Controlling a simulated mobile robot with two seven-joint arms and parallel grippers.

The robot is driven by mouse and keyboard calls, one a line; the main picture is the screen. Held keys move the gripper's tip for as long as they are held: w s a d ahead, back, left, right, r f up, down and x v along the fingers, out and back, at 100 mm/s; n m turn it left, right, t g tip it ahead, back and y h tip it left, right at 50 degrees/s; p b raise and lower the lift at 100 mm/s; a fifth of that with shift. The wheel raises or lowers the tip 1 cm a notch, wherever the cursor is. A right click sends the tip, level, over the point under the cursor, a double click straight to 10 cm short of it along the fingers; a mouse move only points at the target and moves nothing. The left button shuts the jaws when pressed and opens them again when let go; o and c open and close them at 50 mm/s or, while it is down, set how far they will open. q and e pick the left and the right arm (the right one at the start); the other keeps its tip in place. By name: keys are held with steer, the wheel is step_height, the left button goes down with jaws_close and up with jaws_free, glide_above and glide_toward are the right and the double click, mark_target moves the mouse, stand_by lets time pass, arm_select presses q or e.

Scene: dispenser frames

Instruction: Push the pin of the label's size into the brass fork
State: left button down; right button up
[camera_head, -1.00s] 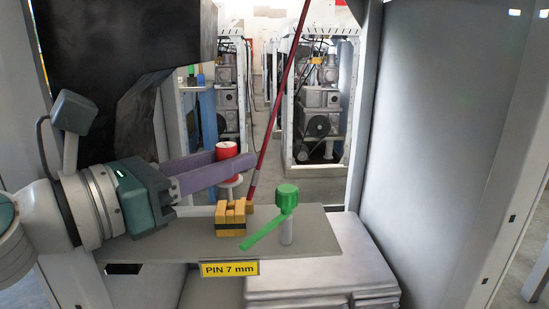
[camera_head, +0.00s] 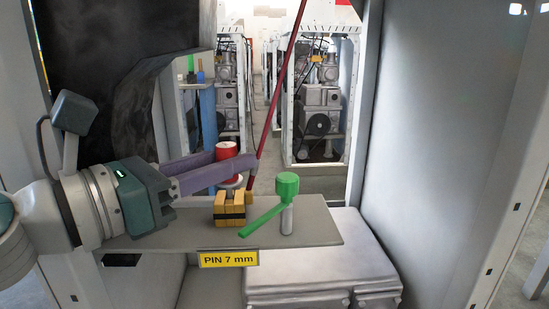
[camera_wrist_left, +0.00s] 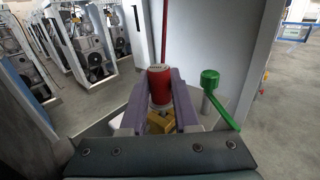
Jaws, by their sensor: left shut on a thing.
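My left gripper (camera_head: 240,162), with purple fingers, is shut on a red-headed pin (camera_head: 226,150). In the left wrist view the red head (camera_wrist_left: 159,84) sits upright between the fingers. A pale disc shows below the fingers in the head view; the pin's lower end is hidden. The brass fork (camera_head: 229,209) is a slotted yellow block with a black band on the grey shelf (camera_head: 185,234), below the pin. I cannot tell whether the pin touches it. The yellow label (camera_head: 228,259) on the shelf's front edge reads PIN 7 mm. My right gripper is out of view.
A green knob with a slanting lever (camera_head: 288,184) stands on a grey post right of the fork. A dark red rod (camera_head: 276,94) slants up behind the fork. A grey cabinet wall (camera_head: 450,130) closes the right side.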

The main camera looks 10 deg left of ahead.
arm_select(q)
steer(key=shift+f+b, duration=1)
steer(key=shift+f, duration=0.15)
steer(key=c, duration=0.6)
jaws_free()
steer(key=shift+r, duration=0.15)
